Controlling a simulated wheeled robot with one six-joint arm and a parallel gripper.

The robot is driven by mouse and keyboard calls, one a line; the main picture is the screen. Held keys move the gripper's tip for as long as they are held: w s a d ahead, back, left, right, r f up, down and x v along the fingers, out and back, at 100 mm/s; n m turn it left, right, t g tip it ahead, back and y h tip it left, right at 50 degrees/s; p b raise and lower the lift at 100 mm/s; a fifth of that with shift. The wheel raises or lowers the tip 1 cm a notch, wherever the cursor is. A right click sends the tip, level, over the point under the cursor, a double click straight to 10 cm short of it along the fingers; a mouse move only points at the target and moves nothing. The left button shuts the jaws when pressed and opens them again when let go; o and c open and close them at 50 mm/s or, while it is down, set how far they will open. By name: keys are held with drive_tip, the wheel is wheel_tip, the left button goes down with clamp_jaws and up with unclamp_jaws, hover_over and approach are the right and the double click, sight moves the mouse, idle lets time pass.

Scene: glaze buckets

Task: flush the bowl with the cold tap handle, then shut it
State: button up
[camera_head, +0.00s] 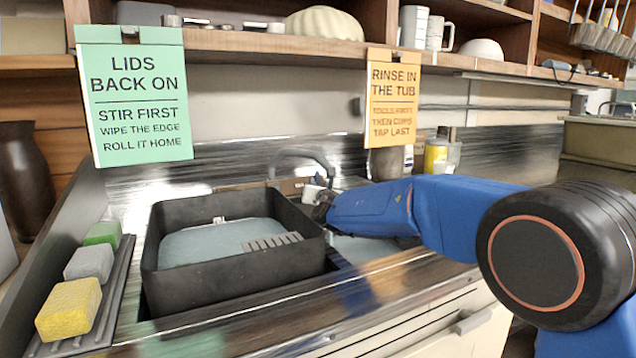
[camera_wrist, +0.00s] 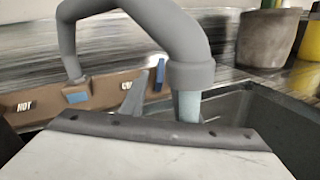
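The grey tap spout (camera_head: 300,157) arches behind the black tub in the head view. In the wrist view the spout (camera_wrist: 145,12) fills the top, with a pale blue stream of water (camera_wrist: 189,106) below its mouth. A brown panel (camera_wrist: 45,108) reads HOT at left; the partly hidden label at right starts with "C". An upright blue piece (camera_wrist: 160,75), apparently the cold handle, stands beside that label. My gripper (camera_head: 319,207) is close to the tap; its fingers are too hidden to tell whether they touch the handle. Part of the sink bowl (camera_head: 366,248) shows right of the tub.
The black tub (camera_head: 235,272) holds bluish water and a grey ridged piece. Yellow (camera_head: 68,308), grey and green sponges lie on a rack at left. A pot (camera_wrist: 268,38) and yellow bottle (camera_head: 435,155) stand behind my arm. A shelf and hanging signs (camera_head: 392,98) are above.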

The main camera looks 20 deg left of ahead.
sight(318, 180)
drive_tip(key=shift+x, duration=1.9)
clamp_jaws()
